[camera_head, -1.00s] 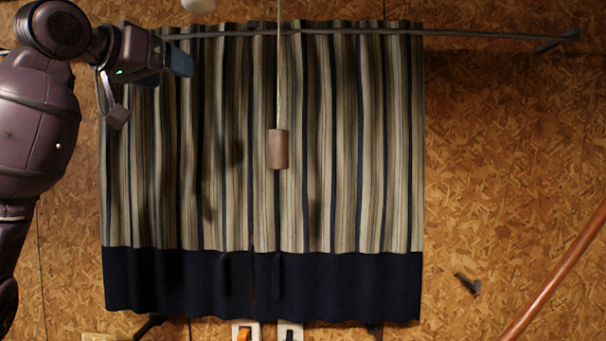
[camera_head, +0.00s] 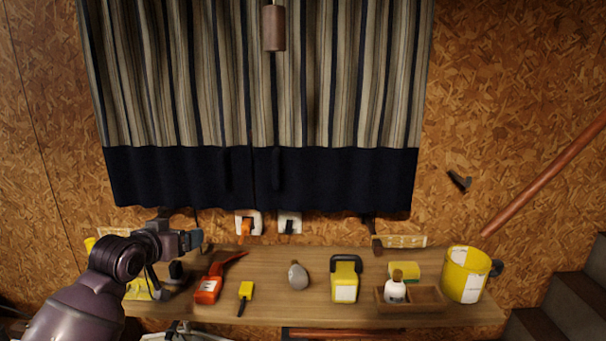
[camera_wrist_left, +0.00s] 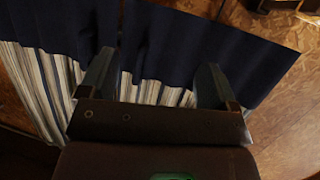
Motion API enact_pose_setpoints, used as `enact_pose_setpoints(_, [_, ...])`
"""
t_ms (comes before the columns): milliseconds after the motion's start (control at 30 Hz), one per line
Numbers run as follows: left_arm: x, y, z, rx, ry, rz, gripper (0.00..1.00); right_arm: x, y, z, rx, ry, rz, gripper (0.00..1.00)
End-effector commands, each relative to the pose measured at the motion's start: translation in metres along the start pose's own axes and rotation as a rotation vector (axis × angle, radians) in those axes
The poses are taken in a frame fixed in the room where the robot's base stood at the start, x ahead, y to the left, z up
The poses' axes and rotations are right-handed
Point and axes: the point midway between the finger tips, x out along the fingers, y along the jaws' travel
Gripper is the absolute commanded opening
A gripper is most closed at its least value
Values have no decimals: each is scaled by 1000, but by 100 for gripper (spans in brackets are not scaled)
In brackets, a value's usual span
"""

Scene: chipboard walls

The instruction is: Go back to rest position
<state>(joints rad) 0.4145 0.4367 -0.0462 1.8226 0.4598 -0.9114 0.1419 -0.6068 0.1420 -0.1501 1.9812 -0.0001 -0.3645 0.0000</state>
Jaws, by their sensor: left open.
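My left gripper (camera_head: 197,240) is above the left end of the wooden workbench, below the hem of the curtain, at the end of my arm that comes in from the lower left. In the left wrist view its two fingers (camera_wrist_left: 153,84) stand wide apart with nothing between them. Behind them is the dark blue hem of the striped curtain (camera_wrist_left: 165,50). The curtain (camera_head: 260,90) hangs closed against the chipboard wall in the head view. My right gripper is not in either view.
The workbench (camera_head: 270,312) holds an orange tool (camera_head: 208,290), a grey bulb-like item (camera_head: 298,276), a yellow item with a black handle (camera_head: 345,280), a wooden tray (camera_head: 428,297) with a white bottle, and a yellow bucket (camera_head: 466,275). Stairs (camera_head: 560,310) stand at the right.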

Motion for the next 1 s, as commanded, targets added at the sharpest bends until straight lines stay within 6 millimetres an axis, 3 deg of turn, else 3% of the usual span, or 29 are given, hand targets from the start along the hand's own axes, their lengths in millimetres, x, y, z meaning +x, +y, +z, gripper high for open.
enact_pose_setpoints(33, [-2, -1, 31, -6, -19, -10, 84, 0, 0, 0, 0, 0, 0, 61])
enact_pose_setpoints(100, [-7, -2, 67, -5, -35, -26, 84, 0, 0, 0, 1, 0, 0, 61])
enact_pose_setpoints(267, [-26, -1, 146, -3, -70, -62, 84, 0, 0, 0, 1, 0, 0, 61])
enact_pose_setpoints(500, [-73, 8, 254, 5, -124, -116, 84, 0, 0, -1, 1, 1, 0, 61])
enact_pose_setpoints(800, [-155, 30, 363, 27, -191, -183, 84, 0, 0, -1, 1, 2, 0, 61])
enact_pose_setpoints(1000, [-204, 46, 407, 45, -225, -218, 84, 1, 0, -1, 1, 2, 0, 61])
